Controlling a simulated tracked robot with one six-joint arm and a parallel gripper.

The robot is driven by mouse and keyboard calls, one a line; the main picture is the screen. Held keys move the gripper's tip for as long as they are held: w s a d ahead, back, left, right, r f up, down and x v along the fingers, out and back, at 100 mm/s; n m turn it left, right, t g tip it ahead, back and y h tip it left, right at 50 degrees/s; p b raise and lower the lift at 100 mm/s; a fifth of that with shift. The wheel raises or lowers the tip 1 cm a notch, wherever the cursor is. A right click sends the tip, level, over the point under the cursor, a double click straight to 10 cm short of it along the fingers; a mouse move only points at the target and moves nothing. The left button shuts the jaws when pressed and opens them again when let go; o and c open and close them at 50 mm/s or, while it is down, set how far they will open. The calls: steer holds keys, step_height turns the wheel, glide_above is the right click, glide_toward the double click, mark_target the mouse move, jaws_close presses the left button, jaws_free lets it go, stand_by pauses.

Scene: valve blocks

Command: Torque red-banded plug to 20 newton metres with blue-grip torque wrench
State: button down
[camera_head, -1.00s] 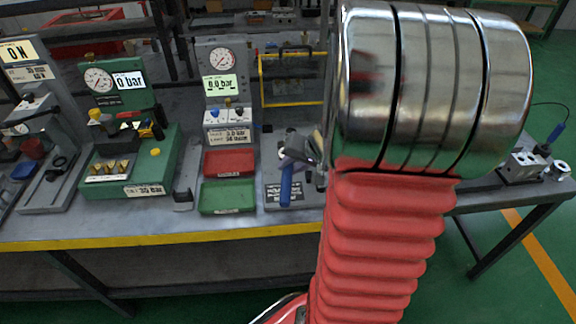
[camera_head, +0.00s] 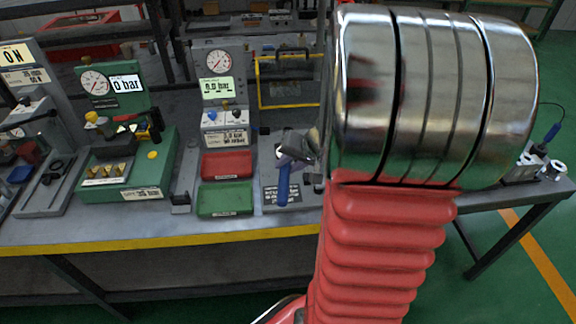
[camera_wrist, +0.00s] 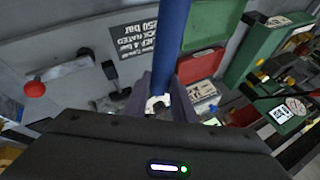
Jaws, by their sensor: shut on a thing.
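The blue-grip torque wrench (camera_head: 284,184) hangs with its blue handle pointing down over the front of the bench, just right of the red and green trays. In the wrist view its blue shaft (camera_wrist: 171,40) runs up out of the picture from between the jaws. My gripper (camera_head: 296,150) is shut on it; in the wrist view my gripper (camera_wrist: 172,90) has a dark finger on either side of the shaft. The wrench's far end is not clear. I cannot pick out the red-banded plug; brass fittings (camera_head: 107,170) on the green block show no clear band.
A red tray (camera_head: 227,165) and a green tray (camera_head: 226,199) lie left of the wrench. A gauge stand (camera_head: 217,85) rises behind them, with a green test block (camera_head: 140,192) further left. My arm hides much of the bench's right. A grey block (camera_head: 523,166) stands beyond.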

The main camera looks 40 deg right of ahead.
steer(key=shift+r, duration=0.1)
steer(key=shift+r, duration=3.25)
